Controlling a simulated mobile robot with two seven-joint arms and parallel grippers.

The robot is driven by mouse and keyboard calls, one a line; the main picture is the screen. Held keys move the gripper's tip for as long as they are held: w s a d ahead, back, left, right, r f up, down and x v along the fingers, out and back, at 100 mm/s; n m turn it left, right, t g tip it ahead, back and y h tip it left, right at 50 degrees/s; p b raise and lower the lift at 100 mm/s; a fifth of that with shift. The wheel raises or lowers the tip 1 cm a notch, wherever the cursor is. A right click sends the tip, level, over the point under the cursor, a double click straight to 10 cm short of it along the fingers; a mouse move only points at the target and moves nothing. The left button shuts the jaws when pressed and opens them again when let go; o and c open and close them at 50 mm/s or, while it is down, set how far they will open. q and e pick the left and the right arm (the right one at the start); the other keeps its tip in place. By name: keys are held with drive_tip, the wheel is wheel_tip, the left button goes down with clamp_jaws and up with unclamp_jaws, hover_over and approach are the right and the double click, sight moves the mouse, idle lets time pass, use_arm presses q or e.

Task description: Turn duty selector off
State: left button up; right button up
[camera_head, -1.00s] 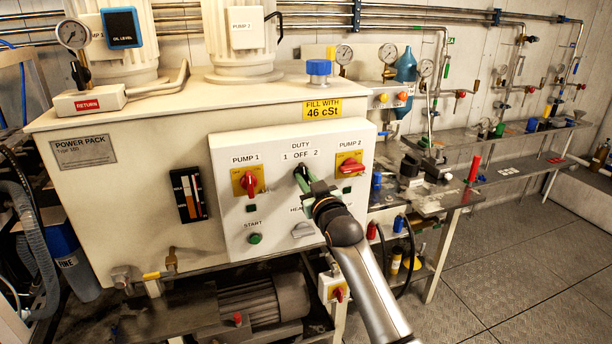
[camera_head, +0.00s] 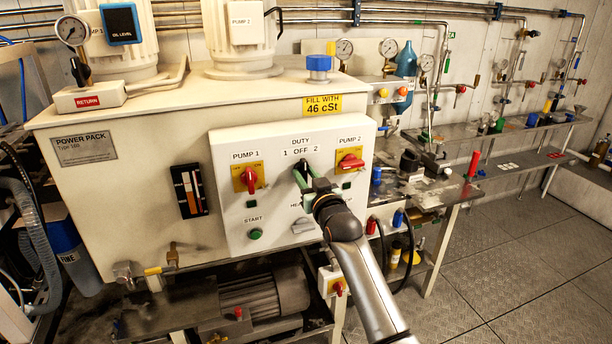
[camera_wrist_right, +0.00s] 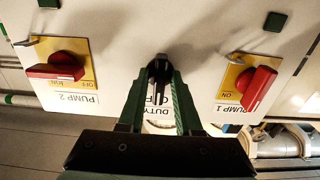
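The duty selector (camera_head: 300,171) is a black knob on the white panel, under the label DUTY 1 OFF 2. In the right wrist view the knob (camera_wrist_right: 158,72) stands roughly in line with the upside-down DUTY label, which is partly hidden. My right gripper (camera_head: 304,178) is at the knob, with its green fingers on either side. In the wrist view the fingertips of this gripper (camera_wrist_right: 159,76) close in on the knob's sides and appear to touch it. My left gripper is in neither view.
The red PUMP 1 switch (camera_head: 249,179) is left of the selector and the red PUMP 2 switch (camera_head: 350,162) is right of it. A green START button (camera_head: 255,234) and a grey heater knob (camera_head: 302,226) sit below. A cluttered bench (camera_head: 455,190) is at the right.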

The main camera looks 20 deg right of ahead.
drive_tip(key=shift+o, duration=0.9)
drive_tip(key=shift+s, duration=0.1)
drive_tip(key=s+b, duration=0.1)
drive_tip(key=s, duration=1.1)
drive_tip(key=shift+s+d, duration=0.2)
drive_tip(key=s+a+f+g, duration=0.1)
drive_tip(key=s+f, duration=0.1)
drive_tip(key=f, duration=0.4)
drive_tip(key=s+f+g, duration=0.1)
drive_tip(key=s+f, duration=0.2)
drive_tip(key=f, duration=0.4)
drive_tip(key=s+a+f+n+g+y, duration=0.1)
drive_tip(key=s+a+f+g, duration=0.2)
drive_tip(key=s+f, duration=2)
drive_tip(key=s+g, duration=0.2)
drive_tip(key=g, duration=0.1)
drive_tip(key=shift+s+a+f+n+g+y, duration=0.15)
drive_tip(key=shift+s+f+n+g+y, duration=0.15)
drive_tip(key=shift+g+y, duration=0.1)
